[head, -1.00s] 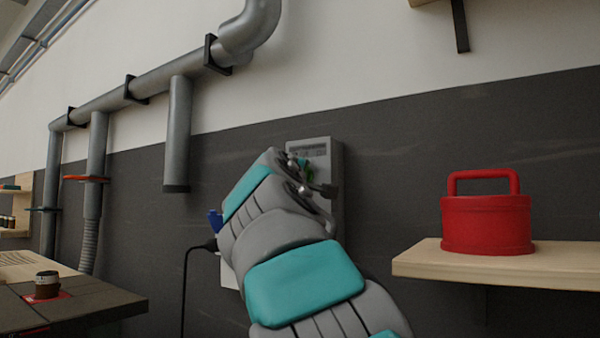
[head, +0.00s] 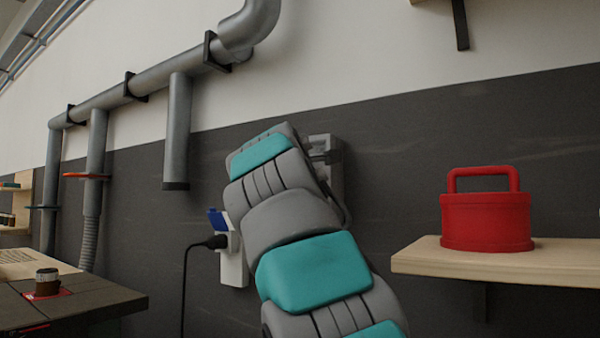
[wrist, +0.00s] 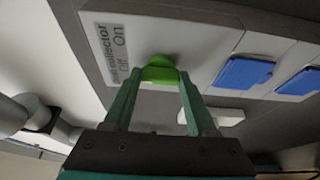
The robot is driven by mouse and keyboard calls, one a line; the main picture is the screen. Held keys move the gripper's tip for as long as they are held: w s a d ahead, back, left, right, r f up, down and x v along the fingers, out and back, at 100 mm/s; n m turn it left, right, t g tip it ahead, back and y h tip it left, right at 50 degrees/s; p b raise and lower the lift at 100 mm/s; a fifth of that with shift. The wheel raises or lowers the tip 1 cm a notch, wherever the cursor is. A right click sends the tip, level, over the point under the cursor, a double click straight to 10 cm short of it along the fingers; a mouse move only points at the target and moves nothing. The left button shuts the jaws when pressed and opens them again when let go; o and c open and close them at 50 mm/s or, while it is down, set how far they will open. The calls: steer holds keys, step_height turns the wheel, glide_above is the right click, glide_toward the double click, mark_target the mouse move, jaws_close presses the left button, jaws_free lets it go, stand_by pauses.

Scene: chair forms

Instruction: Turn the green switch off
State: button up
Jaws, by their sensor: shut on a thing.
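The green switch (wrist: 160,71) is on a pale panel (wrist: 205,40) in the wrist view, beside a printed label (wrist: 112,50) reading "Off" and "On". My gripper (wrist: 166,82) has its two teal fingers converging on the switch, one on each side, and is shut on it. Which way the switch is set, I cannot tell. In the head view the grey switch box (head: 336,170) on the wall is mostly covered by my arm, and the switch itself is hidden there.
Two blue covers (wrist: 243,72) sit on the same panel. A socket with a blue flap (head: 233,262) and a black plug is left of my arm. A red canister (head: 486,222) stands on a wooden shelf (head: 500,262) at the right. Grey pipes (head: 177,130) run along the wall.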

steer(key=shift+a, duration=0.1)
steer(key=o, duration=1.4)
steer(key=shift+c, duration=0.2)
steer(key=s+a+b, duration=0.1)
steer(key=s, duration=0.6)
steer(key=shift+s+a, duration=0.25)
steer(key=shift+s, duration=0.05)
